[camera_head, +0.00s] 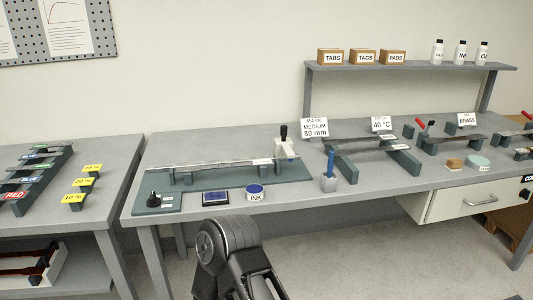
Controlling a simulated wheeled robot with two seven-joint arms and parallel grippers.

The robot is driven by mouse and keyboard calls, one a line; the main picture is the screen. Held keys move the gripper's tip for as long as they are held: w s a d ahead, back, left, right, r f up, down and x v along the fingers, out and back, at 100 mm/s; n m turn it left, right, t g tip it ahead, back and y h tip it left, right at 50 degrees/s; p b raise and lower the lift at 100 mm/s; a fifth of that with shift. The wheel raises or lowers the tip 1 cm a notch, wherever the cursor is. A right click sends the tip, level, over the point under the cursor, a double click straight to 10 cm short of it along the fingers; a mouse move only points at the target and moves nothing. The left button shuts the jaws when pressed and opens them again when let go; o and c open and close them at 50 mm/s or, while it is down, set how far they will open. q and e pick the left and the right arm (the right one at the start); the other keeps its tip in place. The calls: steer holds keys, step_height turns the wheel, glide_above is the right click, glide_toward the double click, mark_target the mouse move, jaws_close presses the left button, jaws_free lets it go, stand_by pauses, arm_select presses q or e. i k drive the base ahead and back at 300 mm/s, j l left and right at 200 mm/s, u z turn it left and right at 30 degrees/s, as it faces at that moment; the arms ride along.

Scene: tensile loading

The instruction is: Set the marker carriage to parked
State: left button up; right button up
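The marker fixture (225,174) is a dark green base on the middle table with a long pale rail raised on blocks. The likely marker carriage is a white block (285,149) with an upright black handle (284,132), at the right end of the rail. A small white label (262,161) sits just left of it; its text is too small to read. A black knob (153,198) stands on a small plate at the base's left front. One dark arm part of mine shows at the bottom centre, in front of the table. No fingertips of either gripper show.
In front of the fixture lie a blue ink pad (215,198), a round INK tin (255,192) and a holder (328,184) with a blue marker. A sign (314,127) reads MARK MEDIUM 80 mm. A shelf (410,67) carries boxes and bottles. More fixtures stand at right.

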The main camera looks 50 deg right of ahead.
mark_target(282, 145)
steer(key=l+z, duration=0.2)
steer(key=z, duration=1.5)
steer(key=i+l+z, duration=0.1)
steer(key=i+z, duration=0.45)
steer(key=z, duration=0.2)
